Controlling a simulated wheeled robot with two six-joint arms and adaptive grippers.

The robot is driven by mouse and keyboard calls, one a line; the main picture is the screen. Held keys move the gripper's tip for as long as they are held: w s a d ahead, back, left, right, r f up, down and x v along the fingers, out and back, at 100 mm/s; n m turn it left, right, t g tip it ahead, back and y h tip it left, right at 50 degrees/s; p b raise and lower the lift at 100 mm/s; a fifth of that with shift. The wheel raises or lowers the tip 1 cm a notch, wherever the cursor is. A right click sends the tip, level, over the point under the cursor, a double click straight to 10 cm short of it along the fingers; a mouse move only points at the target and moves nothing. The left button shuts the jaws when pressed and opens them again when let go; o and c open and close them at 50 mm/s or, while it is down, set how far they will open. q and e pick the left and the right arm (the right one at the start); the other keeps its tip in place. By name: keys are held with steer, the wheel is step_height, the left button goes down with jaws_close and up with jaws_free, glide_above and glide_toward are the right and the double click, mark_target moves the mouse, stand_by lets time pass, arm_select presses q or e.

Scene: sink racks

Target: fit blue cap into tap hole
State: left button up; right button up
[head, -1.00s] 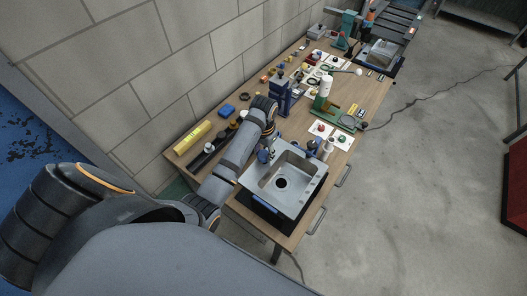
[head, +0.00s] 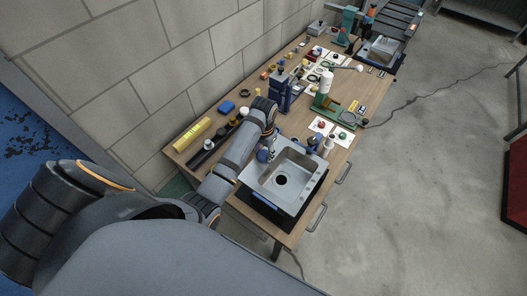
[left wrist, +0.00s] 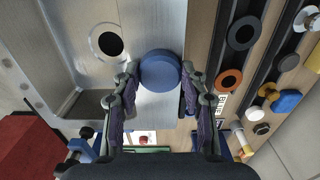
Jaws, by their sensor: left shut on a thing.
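The blue cap (left wrist: 160,70) is a round disc between the two fingers of my left gripper (left wrist: 160,80) in the left wrist view. The fingers are shut on it from both sides. It is over the flat steel rim of the sink (left wrist: 157,106), beside the basin with its dark drain hole (left wrist: 110,43). The tap hole under the cap is hidden, and I cannot tell if the cap touches the rim. In the head view my left gripper (head: 268,151) is at the back-left rim of the sink (head: 262,184). My right gripper is not in view.
A black rail with several round parts lies on the wooden table (head: 205,142), near a yellow block (head: 193,135) and a blue block (head: 226,106). A blue stand (head: 285,92) and a green fixture (head: 335,112) stand farther back. Small holes line the sink's right rim.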

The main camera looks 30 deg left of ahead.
arm_select(q)
steer(key=o, duration=1.1)
step_height(320, 180, up, 7)
steer(key=shift+r, duration=0.2)
stand_by(0.5)
